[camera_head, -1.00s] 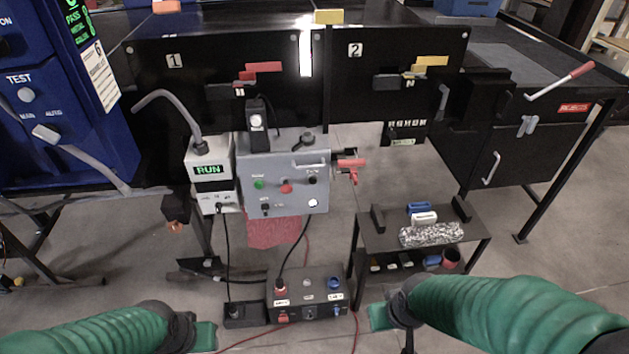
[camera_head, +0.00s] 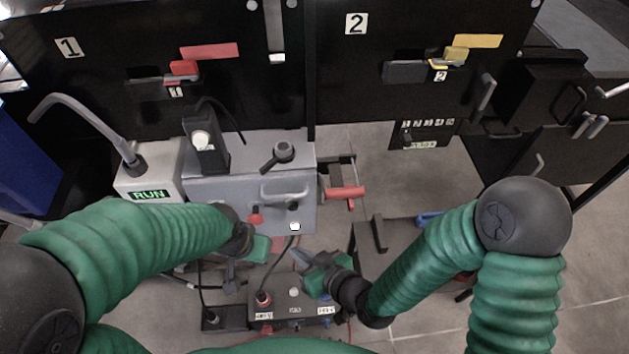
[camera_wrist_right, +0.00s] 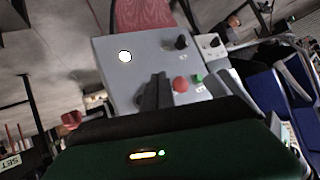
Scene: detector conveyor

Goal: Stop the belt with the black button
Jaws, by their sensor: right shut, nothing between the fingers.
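The grey control box (camera_head: 222,190) stands at centre left, its front partly behind my left arm. In the right wrist view its face (camera_wrist_right: 150,58) is tilted, with a red button (camera_wrist_right: 180,84), a green button (camera_wrist_right: 197,77), a white lit button (camera_wrist_right: 125,56) and a black knob (camera_wrist_right: 181,42). I cannot make out the black button; the fingers or handle may cover it. My right gripper (camera_head: 299,258) is shut and empty, in front of and below the box; its dark fingers (camera_wrist_right: 153,92) overlap the face. My left gripper (camera_head: 262,247) is left of it; its jaws are unclear. The display (camera_head: 149,195) reads RUN.
A grey handle (camera_head: 285,191) sticks out from the box front, and a red-handled latch (camera_head: 345,192) from its right side. A low box with switches (camera_head: 294,311) lies on the floor beneath. A small black table (camera_head: 368,238) stands at the right, partly behind my right arm.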

